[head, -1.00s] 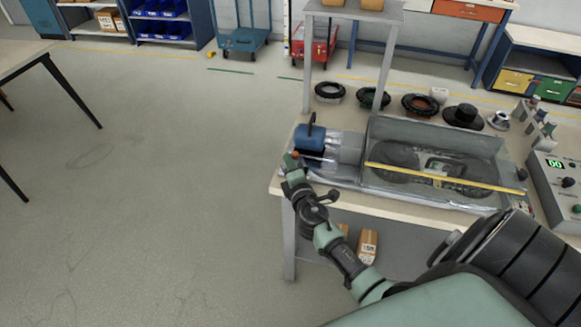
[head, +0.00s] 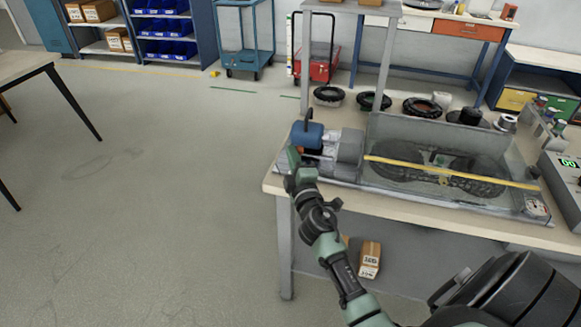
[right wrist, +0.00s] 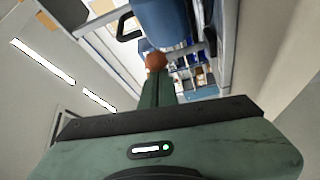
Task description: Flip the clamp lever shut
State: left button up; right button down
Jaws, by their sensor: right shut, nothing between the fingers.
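The clamp lever's round orange-brown knob (right wrist: 155,59) sits just beyond my right fingertips in the right wrist view, with a metal rod running right from it. Knob and fingertips overlap in that view, and I cannot tell whether they touch. My right gripper (right wrist: 157,76) is shut with nothing between its fingers. In the head view my right gripper (head: 293,153) is at the left end of the bench fixture, beside the blue motor (head: 307,135). The lever is mostly hidden behind the gripper there. My left gripper is not in view.
A grey tray (head: 400,130) with a yellow bar (head: 450,172) across it stands on the workbench (head: 390,203). Several tyre-like rings (head: 328,94) lie behind it. A control box (head: 565,185) is at the right. Open floor lies left of the bench.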

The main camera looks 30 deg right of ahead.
jog(key=shift+s+d+b, duration=0.2)
jog(key=shift+s+b, duration=0.05)
jog(key=shift+b, duration=0.15)
jog(key=shift+s+d, duration=0.15)
jog(key=shift+d, duration=0.05)
jog(key=shift+s+d+r, duration=0.1)
jog(key=shift+s+d, duration=0.15)
jog(key=shift+s, duration=0.05)
jog(key=shift+s+d+b, duration=0.35)
jog(key=shift+s+d, duration=0.15)
jog(key=shift+s, duration=0.1)
jog(key=shift+s+f, duration=0.1)
jog(key=shift+f, duration=0.1)
